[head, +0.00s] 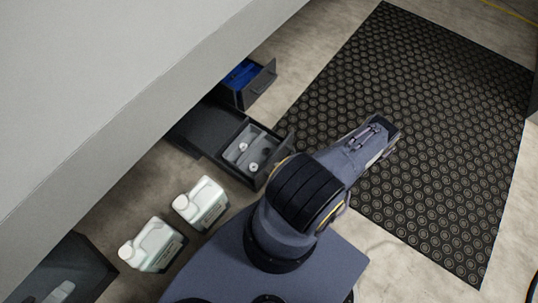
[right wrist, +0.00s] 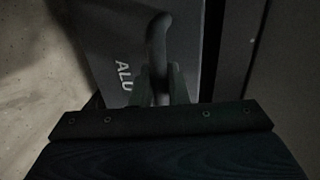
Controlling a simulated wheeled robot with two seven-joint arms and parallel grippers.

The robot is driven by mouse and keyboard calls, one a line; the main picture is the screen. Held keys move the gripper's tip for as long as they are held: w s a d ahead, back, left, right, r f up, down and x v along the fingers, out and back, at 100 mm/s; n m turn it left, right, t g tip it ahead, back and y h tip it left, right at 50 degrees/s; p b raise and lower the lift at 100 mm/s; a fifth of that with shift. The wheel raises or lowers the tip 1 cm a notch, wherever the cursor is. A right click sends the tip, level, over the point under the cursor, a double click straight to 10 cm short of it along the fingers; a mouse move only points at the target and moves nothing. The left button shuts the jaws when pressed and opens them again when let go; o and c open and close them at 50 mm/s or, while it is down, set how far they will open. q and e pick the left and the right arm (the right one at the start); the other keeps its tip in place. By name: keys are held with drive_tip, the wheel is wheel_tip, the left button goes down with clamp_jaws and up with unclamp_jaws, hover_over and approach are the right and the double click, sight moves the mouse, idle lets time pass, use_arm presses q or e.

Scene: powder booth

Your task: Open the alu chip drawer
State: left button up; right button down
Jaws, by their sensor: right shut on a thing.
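In the right wrist view, a grey drawer front (right wrist: 105,28) carries the white letters "ALU". A dark curved handle (right wrist: 158,32) stands out from it. My right gripper (right wrist: 160,80) is shut on this handle, with a finger on either side. In the head view my right arm reaches out over the floor beside the drawers, and its gripper is hidden. There an open drawer with a grey insert (head: 238,149) and small round chips shows left of the arm. Its label cannot be read, so I cannot tell if it is the ALU one. My left gripper is out of view.
Another open drawer (head: 259,87) with blue contents is farther back. Two white jugs (head: 203,202) (head: 152,244) stand at lower left. A dark open bin (head: 62,268) is in the corner. A black studded mat (head: 430,120) covers clear floor at right.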

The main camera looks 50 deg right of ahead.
drive_tip(key=shift+f+v, duration=0.15)
drive_tip(key=shift+v, duration=0.65)
drive_tip(key=shift+f+v, duration=0.15)
drive_tip(key=shift+v, duration=0.6)
drive_tip(key=shift+s, duration=0.1)
drive_tip(key=c, duration=1.5)
unclamp_jaws()
drive_tip(key=p+v, duration=0.1)
drive_tip(key=v, duration=0.6)
drive_tip(key=shift+s+d+p, duration=0.15)
drive_tip(key=shift+s+p, duration=0.15)
drive_tip(key=shift+s, duration=0.05)
